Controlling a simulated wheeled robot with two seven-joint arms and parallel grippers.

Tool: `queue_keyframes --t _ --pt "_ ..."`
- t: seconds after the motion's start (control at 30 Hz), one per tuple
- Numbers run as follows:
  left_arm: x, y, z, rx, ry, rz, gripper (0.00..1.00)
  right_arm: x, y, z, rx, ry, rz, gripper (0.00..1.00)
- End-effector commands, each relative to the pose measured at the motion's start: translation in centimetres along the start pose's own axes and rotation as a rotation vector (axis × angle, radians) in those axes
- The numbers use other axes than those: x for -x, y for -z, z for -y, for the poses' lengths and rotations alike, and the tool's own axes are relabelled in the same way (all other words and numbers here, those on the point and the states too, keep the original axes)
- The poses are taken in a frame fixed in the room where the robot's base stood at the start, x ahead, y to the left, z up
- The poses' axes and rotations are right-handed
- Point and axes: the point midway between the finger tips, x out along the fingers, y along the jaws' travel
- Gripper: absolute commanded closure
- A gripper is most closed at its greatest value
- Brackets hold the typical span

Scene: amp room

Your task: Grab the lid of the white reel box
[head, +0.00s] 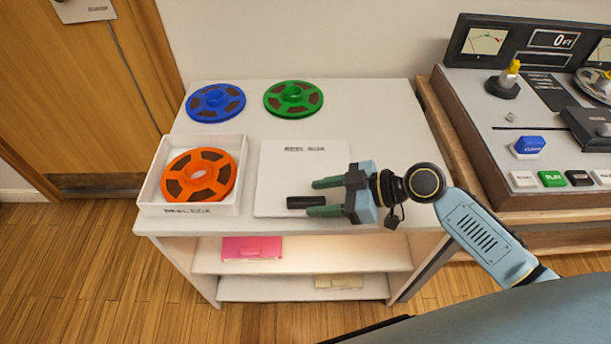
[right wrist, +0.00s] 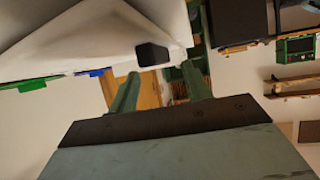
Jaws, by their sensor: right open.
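The white reel box (head: 146,190) stands open at the left front of the white shelf top, with an orange reel (head: 181,188) in it. Its flat white lid (head: 281,170) lies to its right, with a black handle (head: 306,202) near its front edge. My right gripper (head: 318,197) is open, its green fingers pointing left, one on either side of the handle in the head view. In the right wrist view the handle (right wrist: 152,54) shows just past the fingertips, near the gap between the fingers. I cannot tell whether they touch it. My left gripper is out of view.
A blue reel (head: 215,102) and a green reel (head: 293,98) lie at the back of the white shelf unit (head: 370,110). A tape machine (head: 530,110) stands to the right. A pink item (head: 251,247) lies on the shelf below.

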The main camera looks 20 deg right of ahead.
Motion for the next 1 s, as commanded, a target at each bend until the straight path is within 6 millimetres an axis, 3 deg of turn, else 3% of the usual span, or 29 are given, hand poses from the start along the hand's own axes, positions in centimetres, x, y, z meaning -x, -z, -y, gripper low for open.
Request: queue_keyframes --t 0.2,0.47,0.87,1.0 --pt "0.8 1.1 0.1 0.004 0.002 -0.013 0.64 -3.0 0.0 0.1 0.0 -0.002 -0.002 0.51" --pt "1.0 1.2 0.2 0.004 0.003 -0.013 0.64 -3.4 0.0 0.1 0.001 -0.001 0.001 0.51" --pt "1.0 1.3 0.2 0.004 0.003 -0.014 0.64 -3.3 -0.1 0.1 0.0 -0.001 0.001 1.0" --pt "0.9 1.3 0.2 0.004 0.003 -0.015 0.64 -3.3 0.0 0.1 0.002 -0.002 0.0 1.0"
